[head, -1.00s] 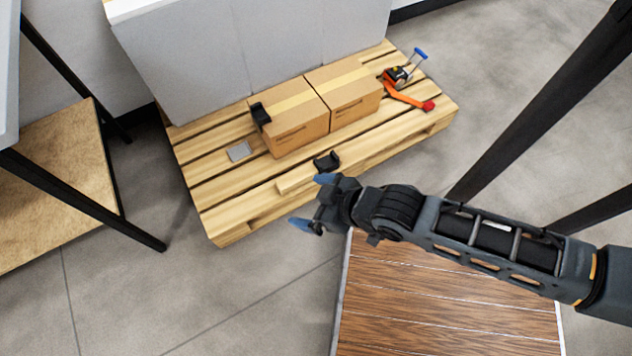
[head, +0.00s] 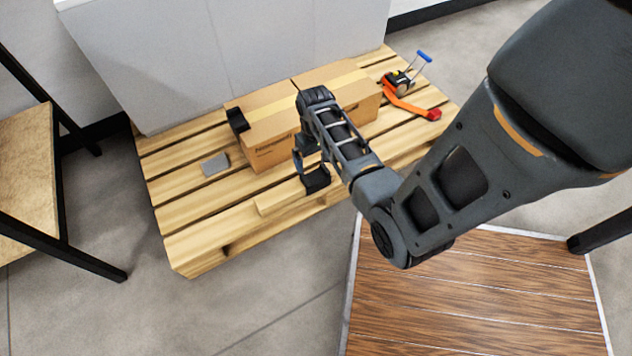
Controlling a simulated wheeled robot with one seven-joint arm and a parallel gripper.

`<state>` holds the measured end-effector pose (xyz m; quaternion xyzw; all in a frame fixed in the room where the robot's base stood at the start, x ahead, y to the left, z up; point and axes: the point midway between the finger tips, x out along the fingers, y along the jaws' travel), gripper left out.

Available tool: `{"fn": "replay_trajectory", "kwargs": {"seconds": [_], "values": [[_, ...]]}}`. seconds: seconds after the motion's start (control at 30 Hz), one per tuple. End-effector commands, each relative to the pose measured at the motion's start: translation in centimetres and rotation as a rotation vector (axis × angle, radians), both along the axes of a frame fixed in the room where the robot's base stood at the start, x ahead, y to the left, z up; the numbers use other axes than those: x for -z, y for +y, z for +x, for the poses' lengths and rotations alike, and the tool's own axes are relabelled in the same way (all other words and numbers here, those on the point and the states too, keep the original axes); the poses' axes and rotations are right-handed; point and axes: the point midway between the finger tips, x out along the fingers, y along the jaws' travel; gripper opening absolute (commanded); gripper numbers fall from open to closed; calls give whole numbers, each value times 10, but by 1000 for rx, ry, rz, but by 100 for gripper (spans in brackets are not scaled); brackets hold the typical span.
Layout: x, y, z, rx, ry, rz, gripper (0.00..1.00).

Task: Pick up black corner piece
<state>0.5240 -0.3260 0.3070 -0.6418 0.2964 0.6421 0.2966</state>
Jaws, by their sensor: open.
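A black corner piece (head: 317,181) lies on the near part of the wooden pallet, in front of the cardboard boxes. I cannot tell whether the fingers touch the piece. A second black corner piece (head: 237,120) sits on the left top corner of the left cardboard box (head: 275,150).
The wooden pallet (head: 200,240) also carries a grey flat plate (head: 215,164) and an orange strap ratchet (head: 408,98) with a blue handle. A tall grey-white block (head: 240,50) stands behind the boxes. A black-legged table (head: 25,180) stands at the left.

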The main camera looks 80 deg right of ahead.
Motion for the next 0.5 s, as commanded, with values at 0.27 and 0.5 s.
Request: {"fn": "replay_trajectory", "kwargs": {"seconds": [0.27,0.5], "values": [[26,0,0,0,1,1,100],[54,0,-1,0,1,1,100]]}}
